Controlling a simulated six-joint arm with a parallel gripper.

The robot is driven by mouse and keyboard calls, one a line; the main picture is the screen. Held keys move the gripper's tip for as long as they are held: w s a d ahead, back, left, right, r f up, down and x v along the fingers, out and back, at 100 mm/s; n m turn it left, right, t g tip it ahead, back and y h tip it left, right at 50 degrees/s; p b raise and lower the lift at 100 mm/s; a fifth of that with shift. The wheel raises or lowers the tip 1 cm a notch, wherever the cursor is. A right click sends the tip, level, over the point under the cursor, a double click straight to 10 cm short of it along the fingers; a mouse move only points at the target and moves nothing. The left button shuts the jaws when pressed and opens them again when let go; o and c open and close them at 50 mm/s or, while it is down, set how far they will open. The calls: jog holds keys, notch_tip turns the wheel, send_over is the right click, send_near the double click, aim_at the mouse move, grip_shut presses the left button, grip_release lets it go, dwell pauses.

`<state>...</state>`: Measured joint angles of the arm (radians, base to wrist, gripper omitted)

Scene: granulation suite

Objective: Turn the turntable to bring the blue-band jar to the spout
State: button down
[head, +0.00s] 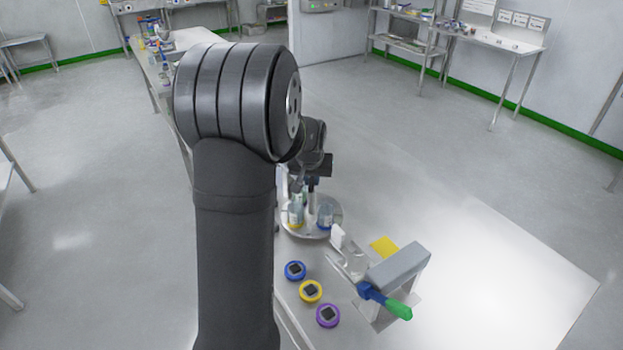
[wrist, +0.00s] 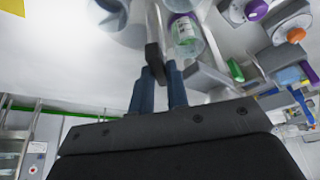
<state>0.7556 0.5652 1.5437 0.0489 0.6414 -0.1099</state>
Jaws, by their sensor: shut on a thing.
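The round metal turntable (head: 336,222) stands on the bench in the head view, partly behind my arm. A jar that looks blue-banded (head: 325,214) stands on its right side. A yellow-banded jar (head: 295,213) stands on its left. The wrist view shows a clear jar with a purple band and white label (wrist: 187,38). My gripper (head: 313,184) is over the turntable. In the wrist view its blue fingers (wrist: 158,78) are shut on a dark upright handle (wrist: 154,58), apparently the turntable's. I cannot clearly make out the spout.
Blue (head: 295,270), yellow (head: 311,291) and purple (head: 328,315) round pieces lie on the bench in front. To their right stands a grey block (head: 398,265) with a blue and green handle (head: 397,308). A clear vessel (head: 356,263) stands beside it.

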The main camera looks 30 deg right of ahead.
jog(key=shift+d+n+t+y, duration=0.1)
jog(key=shift+n+t+y, duration=0.2)
jog(key=shift+n, duration=0.8)
jog(key=shift+d+n+t+y, duration=0.15)
jog(key=shift+n+y, duration=0.25)
jog(key=shift+n, duration=0.7)
jog(key=shift+n+y, duration=0.9)
jog(key=shift+n, duration=1.2)
jog(key=shift+d+n+y, duration=0.1)
jog(key=shift+n+y, duration=0.7)
jog(key=shift+n, duration=1.4)
jog(key=shift+d+n+g+y, duration=0.1)
jog(key=shift+n+g+y, duration=0.5)
jog(key=shift+n, duration=1.3)
jog(key=shift+w+n+g+y, duration=0.1)
jog(key=shift+n+g+y, duration=0.4)
jog(key=shift+n, duration=1.4)
jog(key=shift+w+n+g, duration=0.1)
jog(key=shift+n+g, duration=0.75)
jog(key=shift+n, duration=1.25)
jog(key=shift+w+f+n+g, duration=0.1)
jog(key=shift+n+g, duration=0.35)
jog(key=shift+n, duration=0.65)
jog(key=shift+w+n+g, duration=0.1)
jog(key=shift+n+g, duration=0.35)
jog(key=shift+n, duration=0.65)
jog(key=shift+n+g, duration=0.5)
jog(key=shift+n, duration=1)
jog(key=shift+n+h, duration=0.3)
jog(key=shift+n, duration=0.2)
